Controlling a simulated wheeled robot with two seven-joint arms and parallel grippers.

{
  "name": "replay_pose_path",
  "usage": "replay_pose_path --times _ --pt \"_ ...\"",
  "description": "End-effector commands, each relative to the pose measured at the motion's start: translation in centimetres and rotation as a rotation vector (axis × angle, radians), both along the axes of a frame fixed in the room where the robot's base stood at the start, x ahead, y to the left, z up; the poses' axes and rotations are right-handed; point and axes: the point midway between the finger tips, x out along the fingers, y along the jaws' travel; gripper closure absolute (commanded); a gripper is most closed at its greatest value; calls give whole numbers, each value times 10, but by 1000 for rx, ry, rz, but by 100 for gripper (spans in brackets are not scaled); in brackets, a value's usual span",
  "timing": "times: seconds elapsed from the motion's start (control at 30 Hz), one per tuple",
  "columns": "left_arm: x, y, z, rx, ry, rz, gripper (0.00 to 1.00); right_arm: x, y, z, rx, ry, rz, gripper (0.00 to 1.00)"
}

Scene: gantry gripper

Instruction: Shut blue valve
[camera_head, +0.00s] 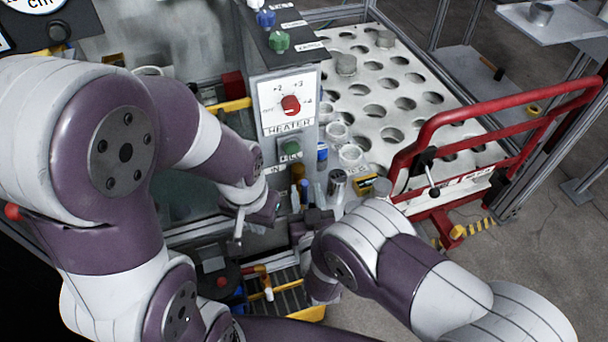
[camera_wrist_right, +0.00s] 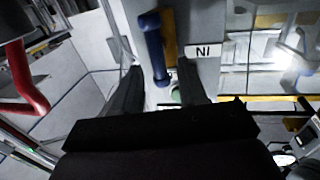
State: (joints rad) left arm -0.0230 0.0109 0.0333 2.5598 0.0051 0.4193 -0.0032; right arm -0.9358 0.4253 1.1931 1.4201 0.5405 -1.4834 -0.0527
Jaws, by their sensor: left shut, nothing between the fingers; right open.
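A blue knob (camera_head: 265,18) sits on top of the dark panel in the head view, between a white knob and a green knob (camera_head: 278,41). A blue handle-like part (camera_wrist_right: 153,48) stands ahead of my right gripper in the right wrist view; I cannot tell whether it is a valve. My right gripper (camera_wrist_right: 160,92) is open, its fingers on either side of the lower end of that blue part, with no visible contact. In the head view it is near the cabinet's lower front (camera_head: 308,222). My left gripper (camera_head: 239,232) is shut and empty, left of it.
The heater panel (camera_head: 288,100) with a red dial is above my grippers. A perforated white rack (camera_head: 390,95) and a red frame (camera_head: 500,105) stand to the right. Several small bottles and cups crowd the cabinet's edge. A yellow-edged crate (camera_head: 308,313) lies below.

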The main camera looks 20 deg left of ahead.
Motion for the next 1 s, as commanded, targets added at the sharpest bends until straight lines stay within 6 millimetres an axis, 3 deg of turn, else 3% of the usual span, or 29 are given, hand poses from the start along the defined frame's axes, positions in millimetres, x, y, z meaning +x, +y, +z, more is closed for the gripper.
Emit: replay_pose_path --times 0.33,0.47,1.0 --pt "0 0 0 0 0 0 100 -2 -1 0 0 1 0 58" --pt "0 0 0 0 0 0 100 -2 -1 0 0 1 0 100" --pt "0 0 2 0 0 0 100 0 -3 0 106 75 0 100"
